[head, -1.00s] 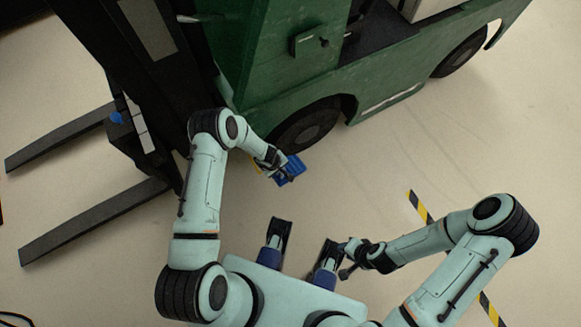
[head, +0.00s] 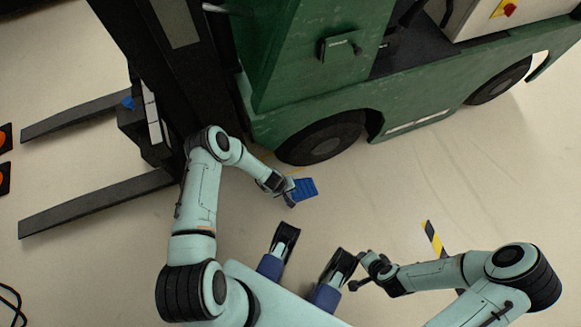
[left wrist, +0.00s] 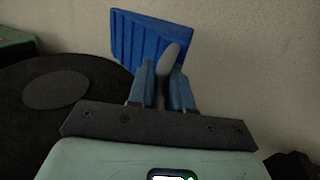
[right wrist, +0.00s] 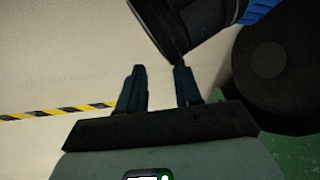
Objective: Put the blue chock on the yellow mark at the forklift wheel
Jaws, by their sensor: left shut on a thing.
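The blue chock (head: 306,188) is held by my left gripper (head: 288,190), just in front of the forklift's front wheel (head: 322,140) and apart from it in the head view. In the left wrist view the ribbed blue chock (left wrist: 150,42) extends beyond the fingers (left wrist: 163,85), which are shut on its grey grip. A thin yellow strip, likely the yellow mark (head: 264,159), shows beside the wheel; my left arm hides part of it. I cannot tell the chock's height above the floor. My right gripper (right wrist: 158,88) is open and empty.
The green forklift (head: 310,75) fills the top, with its dark mast and two forks (head: 95,203) on the left. Yellow-black floor tape (head: 433,238) lies at the right.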

